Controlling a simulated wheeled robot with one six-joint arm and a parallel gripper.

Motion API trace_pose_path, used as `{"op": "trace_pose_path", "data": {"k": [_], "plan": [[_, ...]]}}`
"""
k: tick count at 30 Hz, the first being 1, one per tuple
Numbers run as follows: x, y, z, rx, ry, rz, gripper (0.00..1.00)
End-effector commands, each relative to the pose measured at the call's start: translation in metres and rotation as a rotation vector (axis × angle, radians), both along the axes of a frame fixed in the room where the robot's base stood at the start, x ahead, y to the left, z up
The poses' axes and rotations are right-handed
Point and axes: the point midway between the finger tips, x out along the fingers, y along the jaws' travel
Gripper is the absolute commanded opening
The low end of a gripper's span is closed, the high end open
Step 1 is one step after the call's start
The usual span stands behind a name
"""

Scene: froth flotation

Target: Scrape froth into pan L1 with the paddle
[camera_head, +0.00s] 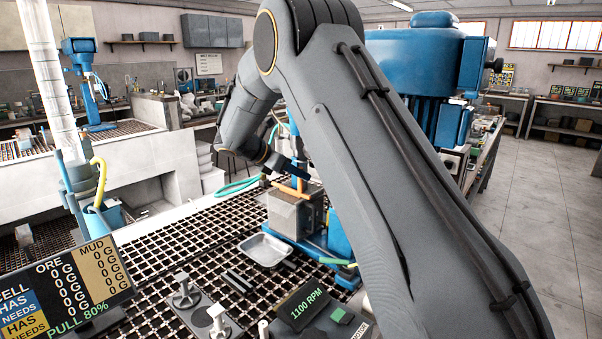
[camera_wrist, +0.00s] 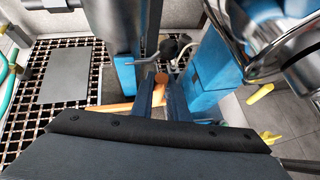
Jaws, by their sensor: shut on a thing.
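My gripper (camera_head: 290,174) is shut on the orange paddle (camera_head: 289,188), above the top of the grey box-shaped flotation cell (camera_head: 292,215). In the wrist view my gripper's dark fingers (camera_wrist: 160,90) close around the paddle's round orange end (camera_wrist: 162,78). An orange strip also shows to either side, low behind the fingers. A shallow shiny metal pan (camera_head: 264,249) lies on the grating in front of the cell. It looks empty, and I cannot read a label on it. Froth and the paddle's scraping edge cannot be made out.
The blue cell machine (camera_head: 338,232) stands right beside the cell. Dark bars (camera_head: 239,281) and metal-topped pieces (camera_head: 217,322) lie on the grating nearer me. A panel (camera_head: 306,304) reads 1100 RPM. A screen (camera_head: 62,288) at left shows ore and mud at 0 G and PULL 80%.

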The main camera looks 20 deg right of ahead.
Motion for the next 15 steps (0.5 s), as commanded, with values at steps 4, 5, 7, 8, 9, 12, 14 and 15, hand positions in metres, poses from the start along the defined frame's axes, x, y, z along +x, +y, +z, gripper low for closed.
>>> {"op": "trace_pose_path", "data": {"k": [4, 5, 7, 8, 9, 12, 14, 15], "plan": [[-0.004, 0.005, -0.003, 0.002, 0.004, 0.000, 0.00], [-0.005, 0.006, -0.003, 0.002, 0.004, 0.000, 0.00], [-0.006, 0.008, -0.003, 0.003, 0.004, 0.000, 0.00], [-0.007, 0.009, -0.003, 0.003, 0.004, 0.000, 0.00], [-0.008, 0.010, -0.003, 0.003, 0.004, 0.000, 0.00], [-0.010, 0.013, -0.004, 0.003, 0.005, 0.000, 0.00], [-0.011, 0.015, -0.004, 0.004, 0.005, 0.000, 0.00], [-0.012, 0.017, -0.005, 0.003, 0.006, 0.001, 0.00]]}}
